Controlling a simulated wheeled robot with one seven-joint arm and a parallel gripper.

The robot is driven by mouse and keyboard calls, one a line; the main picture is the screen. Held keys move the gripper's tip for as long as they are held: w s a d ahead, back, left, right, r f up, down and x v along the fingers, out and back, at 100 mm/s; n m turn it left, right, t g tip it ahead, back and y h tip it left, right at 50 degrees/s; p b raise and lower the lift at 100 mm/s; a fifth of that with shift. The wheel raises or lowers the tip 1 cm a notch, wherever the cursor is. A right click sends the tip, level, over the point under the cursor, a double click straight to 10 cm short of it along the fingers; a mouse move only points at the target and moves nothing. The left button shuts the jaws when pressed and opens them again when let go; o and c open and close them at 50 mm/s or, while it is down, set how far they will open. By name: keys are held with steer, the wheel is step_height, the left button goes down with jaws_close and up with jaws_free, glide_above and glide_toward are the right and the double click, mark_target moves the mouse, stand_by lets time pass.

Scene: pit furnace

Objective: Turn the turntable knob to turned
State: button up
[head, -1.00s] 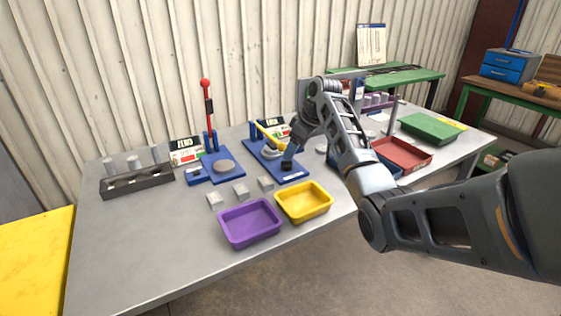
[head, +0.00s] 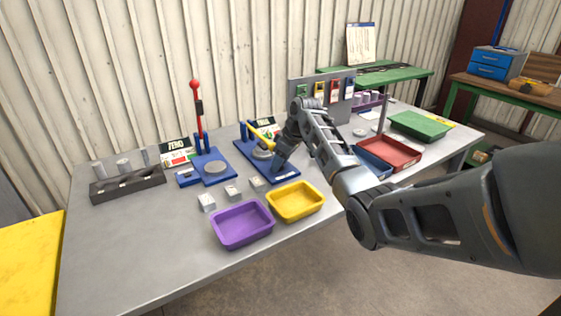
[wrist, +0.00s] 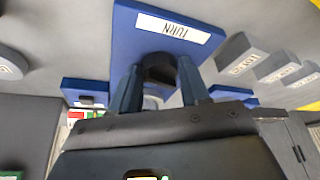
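The turntable knob (wrist: 160,69) is a dark, short cylinder on a blue base plate (wrist: 125,38) with a white TURN label (wrist: 172,27). My gripper (wrist: 161,80) points at the plate, with one finger on each side of the knob. The fingers are apart with the knob between them; whether they press on it cannot be made out. In the head view the same blue plate (head: 292,180) carries a grey disc (head: 262,154) and a yellow bar (head: 260,134).
Several grey blocks (head: 231,193) lie left of the plate. A purple tray (head: 242,238) and a yellow tray (head: 295,212) stand in front. A blue station with a red lever (head: 197,110) is to the left, a red tray (head: 400,152) to the right.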

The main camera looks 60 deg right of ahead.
steer(key=c, duration=0.6)
steer(key=shift+a+r+m+p, duration=0.15)
steer(key=shift+r+m+p, duration=0.1)
steer(key=shift+m+p, duration=0.55)
steer(key=shift+w+f+m+h+p, duration=0.1)
steer(key=shift+m+h+p, duration=0.4)
steer(key=shift+m, duration=0.1)
steer(key=shift+f, duration=0.1)
steer(key=o, duration=1)
steer(key=shift+o, duration=0.2)
steer(key=v, duration=0.7)
steer(key=shift+r+b, duration=0.3)
steer(key=shift+r, duration=0.05)
